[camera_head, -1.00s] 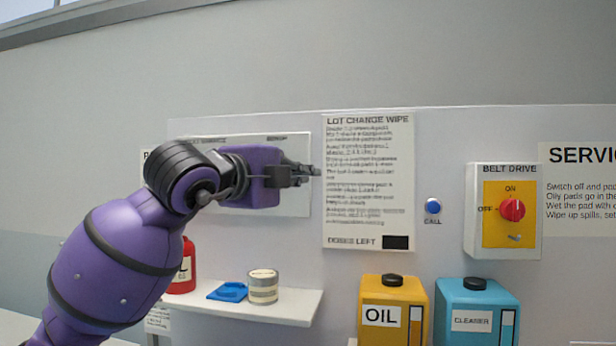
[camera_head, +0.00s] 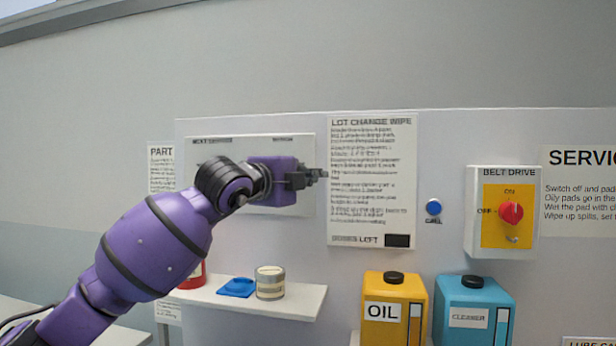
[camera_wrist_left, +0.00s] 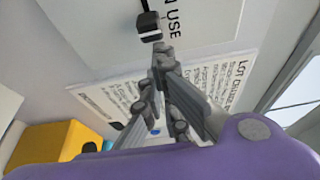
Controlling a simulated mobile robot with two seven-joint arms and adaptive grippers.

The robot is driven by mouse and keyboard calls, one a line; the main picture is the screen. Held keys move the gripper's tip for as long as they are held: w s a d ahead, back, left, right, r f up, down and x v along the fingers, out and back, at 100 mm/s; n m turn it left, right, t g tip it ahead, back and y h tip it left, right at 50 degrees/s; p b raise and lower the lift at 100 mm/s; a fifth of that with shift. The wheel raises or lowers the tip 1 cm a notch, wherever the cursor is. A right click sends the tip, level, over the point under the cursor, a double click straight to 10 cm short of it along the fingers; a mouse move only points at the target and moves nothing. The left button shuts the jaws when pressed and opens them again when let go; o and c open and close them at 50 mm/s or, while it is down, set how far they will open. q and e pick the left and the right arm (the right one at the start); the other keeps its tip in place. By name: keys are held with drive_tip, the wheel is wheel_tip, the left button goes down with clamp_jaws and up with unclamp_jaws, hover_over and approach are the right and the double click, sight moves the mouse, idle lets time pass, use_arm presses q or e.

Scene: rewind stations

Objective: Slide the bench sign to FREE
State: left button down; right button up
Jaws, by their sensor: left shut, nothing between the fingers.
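The bench sign is a white panel (camera_head: 300,198) on the wall, left of the lot change notice. My left arm covers much of it in the head view. In the left wrist view the panel (camera_wrist_left: 210,38) carries the word USE and a black knob (camera_wrist_left: 149,26) near its edge. My left gripper (camera_head: 320,174) is shut and empty, pointing right in front of the panel's right edge. In the wrist view its fingertips (camera_wrist_left: 162,54) are close beside the knob; I cannot tell whether they touch it. The sign's slider setting is hidden in the head view. My right gripper is not in view.
The lot change notice (camera_head: 371,220) is beside the fingertips. Right of it are a blue call button (camera_head: 433,207) and the belt drive box (camera_head: 476,235). Below are a shelf (camera_head: 305,303) with a tin (camera_head: 270,284) and blue item (camera_head: 236,288), an oil can (camera_head: 394,335) and a cleaner can (camera_head: 473,297).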

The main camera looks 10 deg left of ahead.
use_arm(q)
drive_tip(key=a, duration=0.6)
drive_tip(key=shift+a, duration=0.45)
